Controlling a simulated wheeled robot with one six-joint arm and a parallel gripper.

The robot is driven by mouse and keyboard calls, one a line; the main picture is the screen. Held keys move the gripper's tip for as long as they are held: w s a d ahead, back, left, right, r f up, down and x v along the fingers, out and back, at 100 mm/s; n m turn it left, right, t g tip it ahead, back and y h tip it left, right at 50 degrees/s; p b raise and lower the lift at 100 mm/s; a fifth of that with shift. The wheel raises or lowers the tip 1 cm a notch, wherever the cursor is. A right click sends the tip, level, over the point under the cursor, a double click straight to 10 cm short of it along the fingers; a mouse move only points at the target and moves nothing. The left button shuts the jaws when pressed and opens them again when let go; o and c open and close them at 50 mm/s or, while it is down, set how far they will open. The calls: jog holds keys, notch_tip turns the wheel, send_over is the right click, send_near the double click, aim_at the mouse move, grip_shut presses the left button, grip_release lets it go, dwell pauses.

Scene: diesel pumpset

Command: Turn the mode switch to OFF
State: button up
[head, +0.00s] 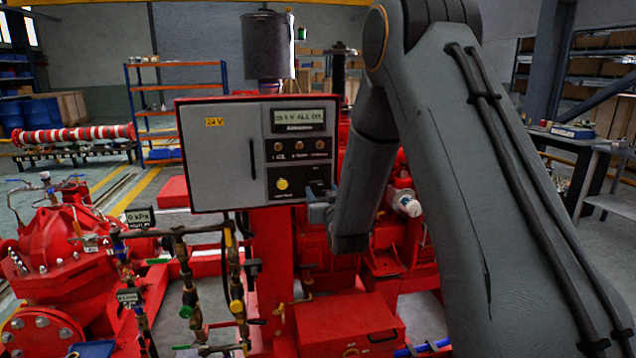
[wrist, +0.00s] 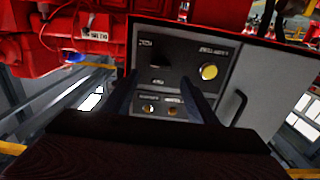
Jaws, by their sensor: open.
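The grey control cabinet (head: 222,150) carries a dark lower panel with a yellow round button (head: 282,184). A dark shape to the right of that button looks like the mode switch (head: 318,187); its setting cannot be read. My gripper (head: 322,206) is at the panel's lower right corner, close to this shape. In the wrist view the panel appears upside down, with the yellow button (wrist: 208,71) right of the dark switch area (wrist: 160,60). My open gripper (wrist: 160,86) has its two fingers apart, pointing at the panel, with nothing seen between them.
Above the lower panel are a lit display (head: 299,115) and a row of small knobs or lamps (head: 299,146). A black handle (head: 252,159) is on the cabinet door. Red pump parts (head: 65,250) and pipes with valves (head: 188,290) stand at the lower left.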

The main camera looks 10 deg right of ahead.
aim_at(317, 183)
jog(key=w+p, duration=0.2)
jog(key=w, duration=0.5)
jog(key=c, duration=1.1)
jog(key=shift+o, duration=0.2)
